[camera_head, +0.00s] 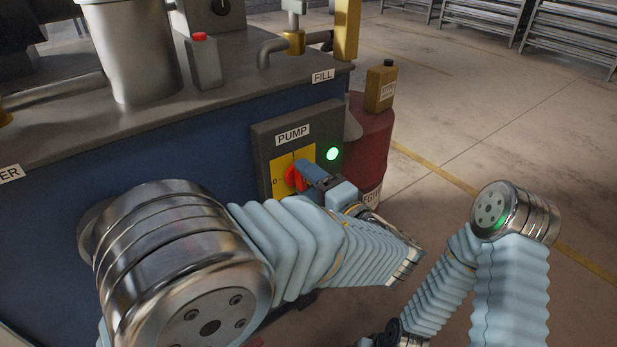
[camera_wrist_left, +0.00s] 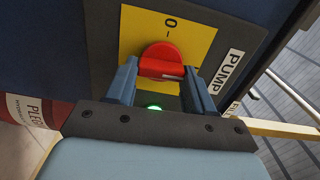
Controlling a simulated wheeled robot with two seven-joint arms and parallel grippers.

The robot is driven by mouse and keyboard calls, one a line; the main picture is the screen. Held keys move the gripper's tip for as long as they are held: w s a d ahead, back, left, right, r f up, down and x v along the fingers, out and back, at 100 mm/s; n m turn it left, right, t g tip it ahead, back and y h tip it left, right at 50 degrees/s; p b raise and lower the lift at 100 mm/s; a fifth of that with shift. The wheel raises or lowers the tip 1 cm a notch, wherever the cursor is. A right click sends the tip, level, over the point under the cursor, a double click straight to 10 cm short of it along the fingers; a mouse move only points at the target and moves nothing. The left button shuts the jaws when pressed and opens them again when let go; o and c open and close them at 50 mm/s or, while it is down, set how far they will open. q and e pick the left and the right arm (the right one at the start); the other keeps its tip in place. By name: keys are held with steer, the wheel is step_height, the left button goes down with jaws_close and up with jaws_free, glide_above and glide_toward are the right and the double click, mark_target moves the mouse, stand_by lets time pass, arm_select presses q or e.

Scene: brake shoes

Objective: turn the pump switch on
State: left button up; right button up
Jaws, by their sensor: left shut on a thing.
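The pump switch is a red knob (camera_head: 293,179) on a yellow plate (camera_head: 279,168), set in a dark panel under a PUMP label (camera_head: 292,135). A green lamp (camera_head: 332,154) to its right is lit. My left gripper (camera_head: 308,174) is shut on the knob. In the left wrist view the knob (camera_wrist_left: 163,60) sits between the two fingers (camera_wrist_left: 160,86). Its white mark points right there, toward the PUMP label side, away from the 0 at the top. The fingers partly hide the knob in the head view.
The panel is on a blue cabinet (camera_head: 215,145) with a grey bottle (camera_head: 202,62) and a bucket (camera_head: 137,48) on top. A red drum (camera_head: 372,140) bearing a yellow can (camera_head: 381,87) stands just right of the panel. Open floor lies farther right.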

arm_select(q)
steer(key=shift+m, duration=0.4)
arm_select(e)
steer(key=shift+r, duration=0.2)
arm_select(q)
steer(key=o, duration=1)
steer(key=shift+o, duration=0.2)
